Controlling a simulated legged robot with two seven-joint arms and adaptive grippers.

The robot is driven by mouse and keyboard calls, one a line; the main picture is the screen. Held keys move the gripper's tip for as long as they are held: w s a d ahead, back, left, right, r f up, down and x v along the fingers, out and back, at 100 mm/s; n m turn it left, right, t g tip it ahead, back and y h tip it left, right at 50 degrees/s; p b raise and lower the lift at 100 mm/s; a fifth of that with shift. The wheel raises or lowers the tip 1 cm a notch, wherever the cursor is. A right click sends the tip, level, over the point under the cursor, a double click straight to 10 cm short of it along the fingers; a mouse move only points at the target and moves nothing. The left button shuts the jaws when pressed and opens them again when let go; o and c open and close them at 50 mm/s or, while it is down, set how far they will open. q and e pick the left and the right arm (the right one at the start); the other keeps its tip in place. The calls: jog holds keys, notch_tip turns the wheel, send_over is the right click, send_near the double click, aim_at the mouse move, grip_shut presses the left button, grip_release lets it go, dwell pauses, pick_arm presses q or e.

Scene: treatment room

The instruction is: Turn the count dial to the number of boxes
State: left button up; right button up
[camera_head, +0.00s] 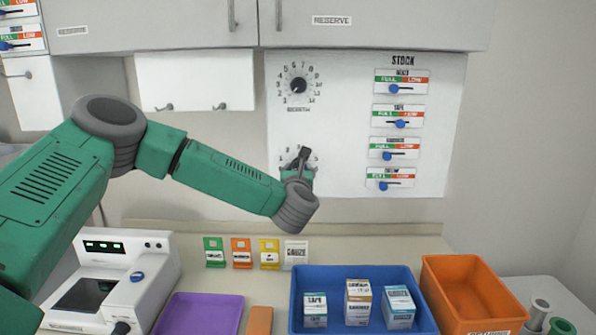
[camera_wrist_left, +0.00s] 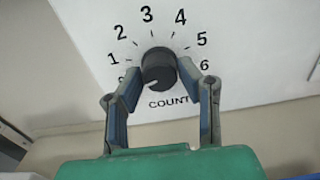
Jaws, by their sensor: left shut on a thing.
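The count dial (camera_wrist_left: 158,67) is a black knob on the white panel, with numbers around it and COUNT printed below. Its pale pointer mark faces lower left, near the low end of the scale. My left gripper (camera_wrist_left: 161,76) is shut on the dial, one finger on each side. In the head view my left gripper (camera_head: 302,161) hides most of that dial. Three boxes stand in the blue tray (camera_head: 357,274): a tape box (camera_head: 315,310), a middle box (camera_head: 358,303) and a right box (camera_head: 398,308). My right gripper is not in view.
A second dial (camera_head: 298,85) sits above on the panel (camera_head: 345,120). Stock sliders (camera_head: 400,124) are to the right. An orange bin (camera_head: 470,290), a purple tray (camera_head: 200,314) and a white device (camera_head: 112,280) stand on the counter below. Cabinets (camera_head: 400,25) hang above.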

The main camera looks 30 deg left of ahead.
pick_arm(q)
jog(key=shift+f+m+b, duration=0.15)
jog(key=shift+m+b, duration=0.95)
jog(key=shift+m, duration=12.8)
jog(key=shift+f, duration=0.1)
